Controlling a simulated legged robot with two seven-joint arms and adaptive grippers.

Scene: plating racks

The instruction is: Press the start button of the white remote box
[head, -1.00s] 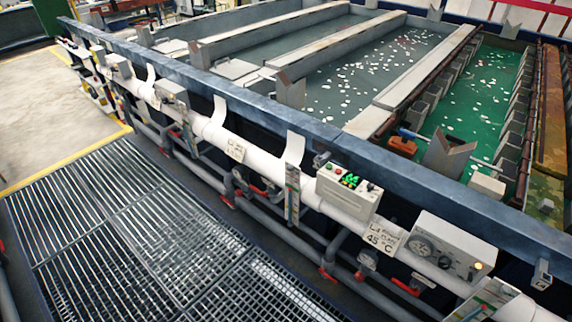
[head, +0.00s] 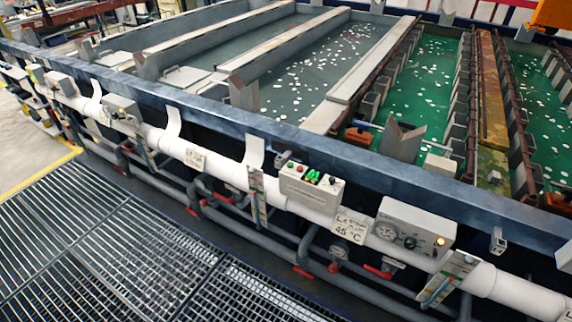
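A white remote box (head: 311,188) is mounted at the front of the tank line, on the white pipe just below the blue-grey rail. Its face has a lit green display and small buttons, with a red one among them. The buttons are too small for me to tell which is the start button. A second whitish box (head: 413,229) with round dials and a lit orange lamp is to its right. Neither of my grippers is in the head view.
The blue-grey tank rail (head: 330,148) runs across the front, with tanks of grey and green liquid behind it. Pipes with red valve handles run below. A metal grating walkway (head: 110,250) in front is clear. A label plate reading 45 °C (head: 349,225) hangs by the box.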

